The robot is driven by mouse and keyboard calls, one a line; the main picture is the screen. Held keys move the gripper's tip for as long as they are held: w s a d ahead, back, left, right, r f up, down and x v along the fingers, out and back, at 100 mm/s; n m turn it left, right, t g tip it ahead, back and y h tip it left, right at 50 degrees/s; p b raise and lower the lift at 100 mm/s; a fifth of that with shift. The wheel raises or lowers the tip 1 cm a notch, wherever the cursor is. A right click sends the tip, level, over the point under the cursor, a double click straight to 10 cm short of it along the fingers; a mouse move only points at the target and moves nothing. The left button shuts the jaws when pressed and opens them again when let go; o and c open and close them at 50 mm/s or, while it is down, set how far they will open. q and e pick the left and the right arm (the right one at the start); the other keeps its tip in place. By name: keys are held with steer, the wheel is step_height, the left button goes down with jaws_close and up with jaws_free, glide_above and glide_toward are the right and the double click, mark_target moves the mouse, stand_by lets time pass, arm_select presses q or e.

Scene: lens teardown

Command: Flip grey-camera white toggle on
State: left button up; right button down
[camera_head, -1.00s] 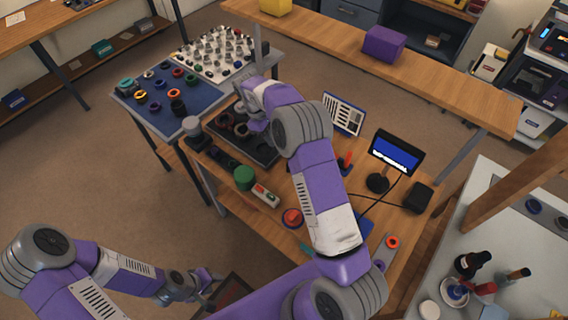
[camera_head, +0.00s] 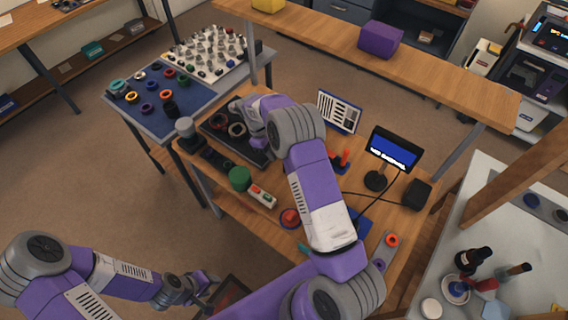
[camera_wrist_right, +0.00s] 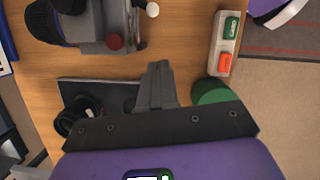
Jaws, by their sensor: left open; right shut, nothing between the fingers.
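In the right wrist view, the grey camera (camera_wrist_right: 92,38) lies at the upper left, with a dark lens barrel (camera_wrist_right: 45,22) and a red button (camera_wrist_right: 114,41). A small white round knob (camera_wrist_right: 152,9), apparently the white toggle, shows beside its right edge. My right gripper (camera_wrist_right: 159,66) is shut and empty, below and apart from the knob in that picture. In the head view the grey camera is hidden behind my right arm, and the right fingertips cannot be made out. My left gripper (camera_head: 208,281) is open, low at the left, away from the table.
A green cylinder (camera_wrist_right: 211,91) stands right of the right gripper, with a button box (camera_wrist_right: 224,44) beyond it. A dark tray (camera_head: 219,134) with rings lies on the wooden table. A small monitor (camera_head: 393,149) on a stand and a red button (camera_head: 289,218) stand to the right.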

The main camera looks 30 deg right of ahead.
steer(key=shift+s+d+f+p, duration=0.15)
steer(key=shift+s+d+f, duration=0.55)
steer(key=shift+s+f, duration=0.25)
steer(key=shift+s+d+f+p, duration=0.15)
steer(key=shift+s+d+f, duration=0.6)
steer(key=shift+s, duration=0.3)
